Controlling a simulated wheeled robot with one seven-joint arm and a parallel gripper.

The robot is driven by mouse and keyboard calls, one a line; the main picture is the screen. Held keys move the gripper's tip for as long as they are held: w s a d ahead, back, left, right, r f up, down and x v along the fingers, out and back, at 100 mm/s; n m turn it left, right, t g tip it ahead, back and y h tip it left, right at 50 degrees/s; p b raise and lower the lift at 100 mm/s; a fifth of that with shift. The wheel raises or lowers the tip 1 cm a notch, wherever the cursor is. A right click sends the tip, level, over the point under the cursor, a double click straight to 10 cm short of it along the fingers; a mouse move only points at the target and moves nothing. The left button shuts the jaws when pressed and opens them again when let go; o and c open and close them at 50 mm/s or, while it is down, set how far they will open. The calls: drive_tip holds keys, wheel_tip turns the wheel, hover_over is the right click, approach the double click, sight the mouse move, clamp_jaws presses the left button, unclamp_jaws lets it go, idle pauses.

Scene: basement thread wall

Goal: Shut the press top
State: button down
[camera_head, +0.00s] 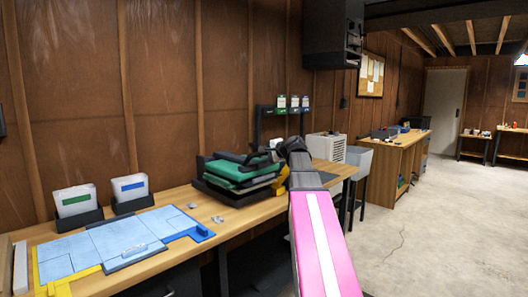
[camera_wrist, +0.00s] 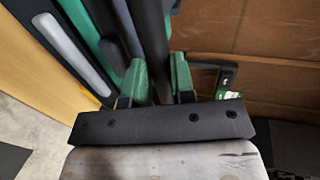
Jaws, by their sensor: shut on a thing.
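The press (camera_head: 238,178), a black and green flat stack, stands on the wooden bench against the wall. Its green top (camera_head: 232,170) lies low over the dark base; I cannot tell whether a gap remains. My gripper reaches the press's right side, where my arm hides part of it. In the wrist view my gripper (camera_wrist: 160,78) has a green finger on each side of a dark bar (camera_wrist: 150,35), apparently the press handle, and is shut on it. Green and black press parts run along the left of that view.
A blue mat (camera_head: 120,240) with yellow edging and two card holders (camera_head: 78,205) (camera_head: 129,192) occupy the bench's left. Small pieces (camera_head: 218,219) lie before the press. The floor (camera_head: 440,220) at right is clear.

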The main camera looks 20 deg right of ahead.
drive_tip(key=shift+s+f, duration=0.2)
drive_tip(key=shift+f, duration=0.3)
drive_tip(key=c, duration=1)
unclamp_jaws()
drive_tip(key=shift+o, duration=0.2)
drive_tip(key=v, duration=1)
drive_tip(key=shift+s+d+r, duration=0.2)
drive_tip(key=shift+r, duration=0.1)
